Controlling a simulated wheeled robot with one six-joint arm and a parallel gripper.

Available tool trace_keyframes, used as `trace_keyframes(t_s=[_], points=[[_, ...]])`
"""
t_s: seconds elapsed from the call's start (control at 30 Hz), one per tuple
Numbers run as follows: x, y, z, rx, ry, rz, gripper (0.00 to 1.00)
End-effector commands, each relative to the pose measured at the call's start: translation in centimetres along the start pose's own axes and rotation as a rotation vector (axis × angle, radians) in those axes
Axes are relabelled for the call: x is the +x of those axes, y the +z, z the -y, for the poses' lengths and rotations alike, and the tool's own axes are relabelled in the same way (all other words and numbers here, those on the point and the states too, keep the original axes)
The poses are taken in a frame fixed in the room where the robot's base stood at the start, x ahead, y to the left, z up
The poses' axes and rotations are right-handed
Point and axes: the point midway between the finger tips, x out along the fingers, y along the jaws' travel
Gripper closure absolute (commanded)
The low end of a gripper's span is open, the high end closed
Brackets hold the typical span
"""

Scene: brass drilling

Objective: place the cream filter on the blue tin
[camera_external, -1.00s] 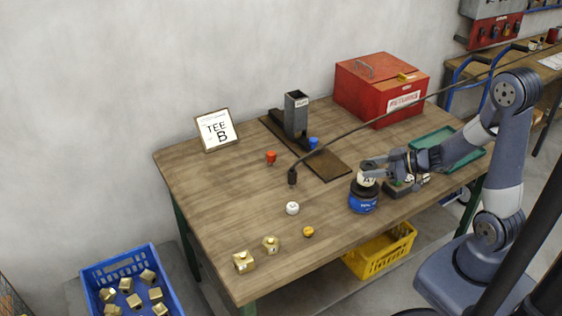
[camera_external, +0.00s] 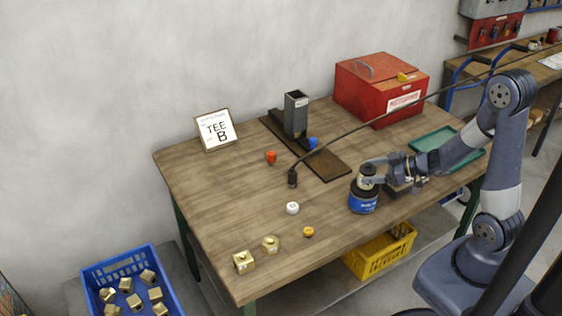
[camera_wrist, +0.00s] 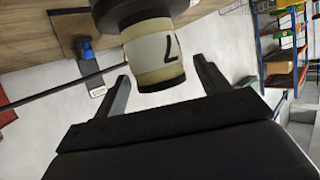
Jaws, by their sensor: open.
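The blue tin (camera_external: 363,205) stands upright near the right front edge of the table, with a dark upper part. The cream filter (camera_wrist: 153,52), a pale cylinder with a dark mark on its label, appears on top of it. In the wrist view, it meets a dark round part at the upper edge of the picture. My gripper (camera_wrist: 162,72) is open, with one finger on each side of the filter and gaps visible beside it. In the outside view, my gripper (camera_external: 370,169) is at the filter's height and partly hides it.
A dark block lies right of the tin, partly behind my gripper. A green tray (camera_external: 435,140) and red box (camera_external: 385,88) are farther back. A thin dark hose (camera_external: 345,134) crosses above the table. A white knob (camera_external: 292,208) and yellow piece (camera_external: 308,232) lie left of the tin.

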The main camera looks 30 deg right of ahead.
Motion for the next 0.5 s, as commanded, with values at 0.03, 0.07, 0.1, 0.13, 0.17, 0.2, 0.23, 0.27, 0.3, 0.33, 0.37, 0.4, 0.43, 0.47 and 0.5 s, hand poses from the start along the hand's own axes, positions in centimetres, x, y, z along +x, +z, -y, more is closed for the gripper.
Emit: trace_keyframes(t_s=[0.03,0.07,0.1,0.13,0.17,0.2,0.23,0.27,0.3,0.33,0.37,0.4,0.43,0.47,0.5], points=[[0.0,-0.1,0.0,0.0,0.0,0.0,0.29],[-0.1,-0.2,0.0,0.0,0.0,0.0,0.29],[-0.2,-0.4,0.0,-0.001,0.0,0.0,0.29],[-0.3,-0.6,0.0,-0.001,0.0,-0.001,0.29],[-0.6,-0.4,-0.1,-0.001,0.002,-0.001,0.29],[-1.1,-0.4,-0.1,-0.001,0.003,-0.001,0.29],[-1.5,-0.5,-0.1,0.0,0.005,-0.001,0.29],[-2.0,-0.5,-0.2,0.0,0.005,-0.001,0.29],[-2.6,-0.5,-0.2,0.0,0.006,-0.002,0.29],[-3.2,-0.5,-0.1,0.0,0.006,-0.002,0.29],[-3.8,-0.5,-0.1,0.0,0.006,-0.001,0.29],[-4.4,-0.5,-0.2,0.0,0.007,-0.002,0.29],[-5.0,-0.5,-0.2,0.001,0.007,-0.001,0.29],[-5.4,-0.5,-0.2,0.0,0.006,-0.002,0.29],[-6.1,-0.5,-0.2,0.0,0.007,-0.002,0.29]])
